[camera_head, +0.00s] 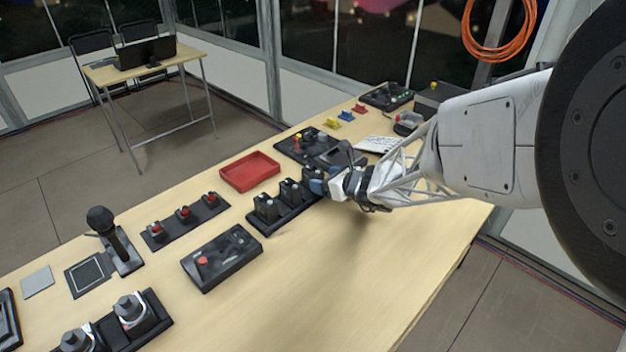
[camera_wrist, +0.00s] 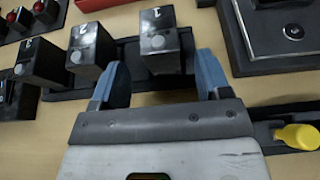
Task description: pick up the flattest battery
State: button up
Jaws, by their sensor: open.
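Three dark block-shaped batteries stand upright in a row on a black holder (camera_head: 268,231). In the head view these are the left battery (camera_head: 265,207), the middle battery (camera_head: 290,191) and the far battery (camera_head: 311,175), which is partly covered by my gripper (camera_head: 318,184). In the wrist view they are the left battery (camera_wrist: 42,62), the middle battery (camera_wrist: 91,46) and the right battery (camera_wrist: 160,45). My gripper (camera_wrist: 161,68) is open, its blue fingers apart on either side of the right battery. The charge marks are too small to read.
A red tray (camera_head: 249,173) lies behind the batteries. A panel with red buttons (camera_head: 185,216) and a black control box (camera_head: 222,259) stand to the left. Another black console (camera_head: 300,143) is close behind my gripper. The table's front right is clear.

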aim_at(317, 172)
jog(key=shift+x, duration=2.05)
jog(key=shift+d, duration=0.1)
jog(key=shift+c, duration=0.3)
jog(key=c, duration=1.1)
jog(key=shift+r, duration=0.15)
jog(key=shift+r, duration=1.4)
jog(key=shift+s+r, duration=0.15)
jog(key=shift+r, duration=0.15)
jog(key=s+d, duration=0.1)
jog(key=s, duration=0.6)
jog(key=s+d+r, duration=0.1)
jog(key=s+d, duration=0.1)
jog(key=s, duration=0.6)
jog(key=shift+d+r, duration=0.15)
jog(key=shift+d, duration=0.2)
